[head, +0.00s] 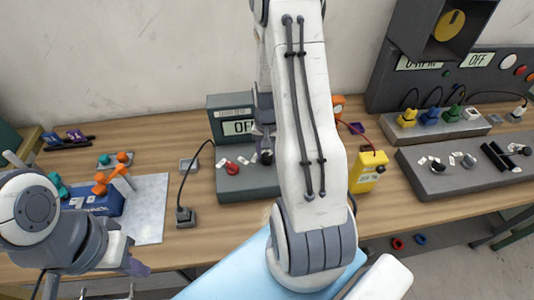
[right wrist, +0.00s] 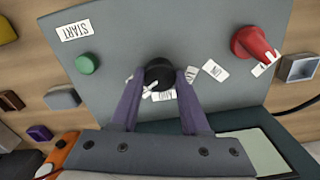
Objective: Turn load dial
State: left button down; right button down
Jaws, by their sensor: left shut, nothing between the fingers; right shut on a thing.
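The load dial looks to be the black round knob (right wrist: 159,72) on a grey control panel (right wrist: 195,35) in the right wrist view. My right gripper (right wrist: 160,84) has its two purple fingers closed on either side of this knob. In the head view the knob (head: 266,157) shows just left of my right arm, which hides much of the panel. My left gripper (head: 136,268) is shut and empty at the lower left, away from the panel. Small white labels lie around the knob; their text is hard to read.
A red knob (right wrist: 256,42) and a green button (right wrist: 88,64) by a START label sit on the same panel. A yellow meter (head: 368,171) stands right of my arm. A blue box (head: 95,203) and grey mat (head: 150,205) lie at left. A black cable (head: 190,175) runs left of the panel.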

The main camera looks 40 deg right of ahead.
aim_at(267, 156)
jog(key=shift+c, duration=1.9)
grip_release()
notch_tip(267, 156, up, 11)
jog(key=b, duration=0.1)
jog(key=shift+f, duration=0.2)
jog(key=s+a+r+n, duration=0.15)
jog(key=a+n, duration=0.25)
jog(key=a, duration=0.6)
jog(key=s+a+r+n, duration=0.1)
jog(key=a+r+n, duration=0.25)
jog(key=a, duration=0.55)
jog(key=s+a+r+n+y, duration=0.1)
jog(key=s+a+r+n, duration=0.1)
jog(key=s+a+n, duration=0.7)
jog(key=s+a, duration=0.3)
jog(key=s, duration=0.2)
jog(key=shift+a, duration=0.15)
